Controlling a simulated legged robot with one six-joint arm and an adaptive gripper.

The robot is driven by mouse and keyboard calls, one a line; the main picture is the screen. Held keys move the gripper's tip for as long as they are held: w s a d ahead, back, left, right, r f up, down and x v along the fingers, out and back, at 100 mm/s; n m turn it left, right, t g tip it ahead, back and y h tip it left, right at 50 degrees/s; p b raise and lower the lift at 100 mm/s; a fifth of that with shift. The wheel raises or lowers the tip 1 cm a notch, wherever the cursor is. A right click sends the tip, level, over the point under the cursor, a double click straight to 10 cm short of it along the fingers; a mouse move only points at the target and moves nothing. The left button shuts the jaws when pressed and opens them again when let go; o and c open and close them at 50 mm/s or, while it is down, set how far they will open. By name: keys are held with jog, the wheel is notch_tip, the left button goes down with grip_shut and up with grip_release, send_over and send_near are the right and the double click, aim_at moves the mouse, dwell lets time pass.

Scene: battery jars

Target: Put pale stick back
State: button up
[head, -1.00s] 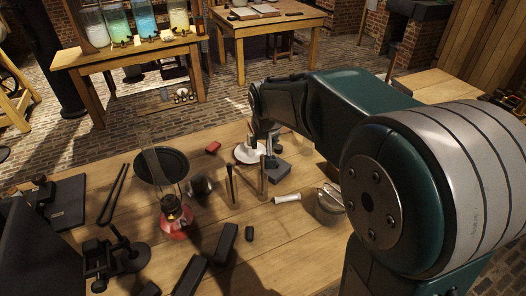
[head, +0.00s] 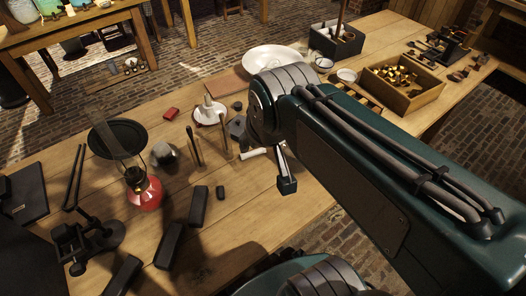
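A short pale stick-like piece (head: 253,153) lies on the wooden table, partly hidden behind my arm; I cannot tell whether it is the task's stick. Two thin upright sticks stand left of it, a dark one (head: 194,146) and a lighter brown one (head: 224,134). A pale upright piece (head: 208,102) stands in a white dish (head: 209,116) behind them. My gripper (head: 287,184) shows only in part below my wrist, above the table and right of the sticks. Its fingers are mostly hidden, so its opening and any held thing cannot be made out.
A red lamp (head: 144,192), a black pan (head: 118,136) and dark blocks (head: 197,207) stand at left. A white bowl (head: 273,57), a grey box with upright rods (head: 337,42) and a wooden crate (head: 402,87) are at the back right. Bare table lies at front centre.

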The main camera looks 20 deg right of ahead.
jog(key=s, duration=0.2)
jog(key=s+f, duration=0.1)
jog(key=s, duration=0.1)
jog(key=shift+s+f, duration=0.1)
dwell(1.2)
